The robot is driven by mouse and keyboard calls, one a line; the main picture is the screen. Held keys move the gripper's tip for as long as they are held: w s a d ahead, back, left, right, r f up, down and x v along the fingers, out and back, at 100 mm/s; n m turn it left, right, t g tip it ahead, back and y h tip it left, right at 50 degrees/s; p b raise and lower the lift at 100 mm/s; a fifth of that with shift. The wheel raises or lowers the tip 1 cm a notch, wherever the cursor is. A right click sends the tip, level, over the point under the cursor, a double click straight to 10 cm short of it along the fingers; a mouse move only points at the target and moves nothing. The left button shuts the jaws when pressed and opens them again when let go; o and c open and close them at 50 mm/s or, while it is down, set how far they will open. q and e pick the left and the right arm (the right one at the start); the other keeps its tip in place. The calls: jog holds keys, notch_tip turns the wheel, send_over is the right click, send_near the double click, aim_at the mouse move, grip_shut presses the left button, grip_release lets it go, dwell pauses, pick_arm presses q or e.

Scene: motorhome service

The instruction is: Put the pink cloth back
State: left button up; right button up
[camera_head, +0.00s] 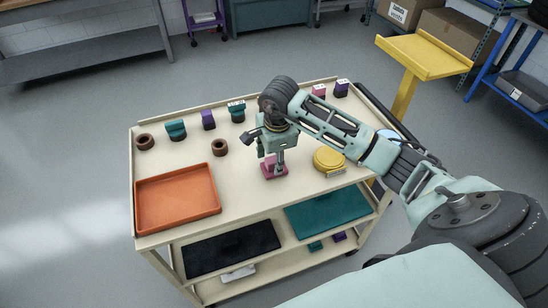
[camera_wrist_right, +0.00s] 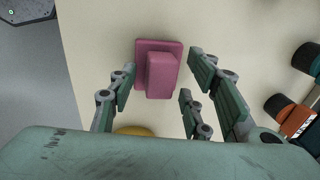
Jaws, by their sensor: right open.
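The pink cloth (camera_head: 270,174) looks like a flat pink pad with a raised ridge and lies on the cart's cream top (camera_head: 240,185), near the front middle. In the right wrist view the cloth (camera_wrist_right: 160,75) is between and ahead of the fingers. My right gripper (camera_head: 272,158) points down over the cloth, and its fingers (camera_wrist_right: 160,80) are open on either side of the ridge. I cannot tell whether they touch it. My left gripper is not in view.
An orange tray (camera_head: 178,197) is at the front left of the top. A round yellow thing (camera_head: 328,159) sits right of the gripper. Brown rings (camera_head: 220,147), small teal blocks (camera_head: 176,130) and purple blocks (camera_head: 208,120) stand behind. The lower shelf has black (camera_head: 230,250) and teal (camera_head: 328,211) mats.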

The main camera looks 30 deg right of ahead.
jog(key=shift+r, duration=0.2)
notch_tip(320, 180, up, 12)
jog(key=s+b, duration=0.1)
jog(key=b, duration=0.1)
jog(key=shift+s+a+f+b, duration=0.15)
jog(key=shift+s+a+b, duration=0.1)
jog(key=shift+s+b, duration=0.1)
dwell(0.3)
